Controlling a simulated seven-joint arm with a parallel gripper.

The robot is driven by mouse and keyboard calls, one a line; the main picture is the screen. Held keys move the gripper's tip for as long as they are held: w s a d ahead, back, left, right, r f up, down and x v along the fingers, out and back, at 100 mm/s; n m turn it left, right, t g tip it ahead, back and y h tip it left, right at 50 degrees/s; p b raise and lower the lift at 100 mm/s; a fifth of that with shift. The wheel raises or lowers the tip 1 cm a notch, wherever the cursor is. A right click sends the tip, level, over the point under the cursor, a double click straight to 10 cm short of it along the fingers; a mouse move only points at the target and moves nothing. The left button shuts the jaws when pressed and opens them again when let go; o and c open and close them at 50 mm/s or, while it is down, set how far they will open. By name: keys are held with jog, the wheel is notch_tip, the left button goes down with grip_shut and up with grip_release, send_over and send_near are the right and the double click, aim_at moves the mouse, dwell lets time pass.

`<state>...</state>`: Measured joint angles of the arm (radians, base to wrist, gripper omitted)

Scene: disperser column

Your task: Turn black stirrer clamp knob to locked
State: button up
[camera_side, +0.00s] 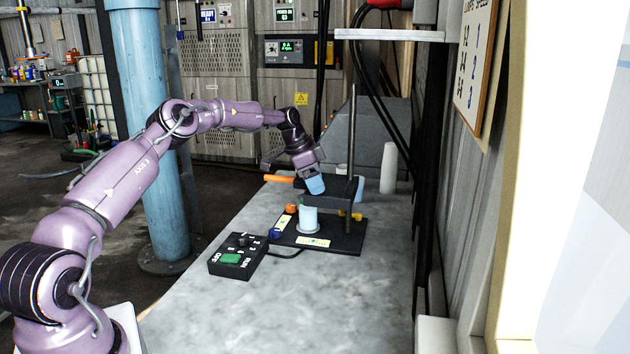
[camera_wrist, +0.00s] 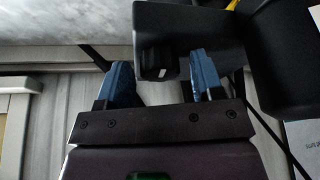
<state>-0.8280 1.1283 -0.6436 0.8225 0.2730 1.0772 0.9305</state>
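The black stirrer clamp knob (camera_wrist: 157,62) shows in the wrist view on the black stirrer body (camera_wrist: 190,22), with a short white mark on its face. My gripper (camera_wrist: 164,68) is open, with one blue fingertip on each side of the knob. The knob is hidden there.
A pale blue beaker (camera_side: 308,219) stands on the black base (camera_side: 345,238) below the head. An orange bar (camera_side: 279,178) is left of the gripper. The near bench (camera_side: 320,310) is clear.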

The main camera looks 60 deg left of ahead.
jog(key=v, duration=1.3)
dwell(0.4)
jog(key=s+d+n+g+y, duration=0.1)
jog(key=s+d+n, duration=0.25)
jog(key=d, duration=0.45)
jog(key=s+d+n+g+y, duration=0.1)
jog(key=s+d+n, duration=0.1)
jog(key=s+d, duration=0.5)
jog(key=s+d+r+t, duration=0.1)
jog(key=s+d+r, duration=0.1)
jog(key=s+d, duration=0.6)
jog(key=s+d+r+t, duration=0.2)
jog(key=s+d, duration=0.5)
jog(key=s, duration=0.3)
jog(key=shift+s+d+t, duration=0.3)
jog(key=shift+s+d, duration=0.05)
jog(key=shift+s, duration=0.05)
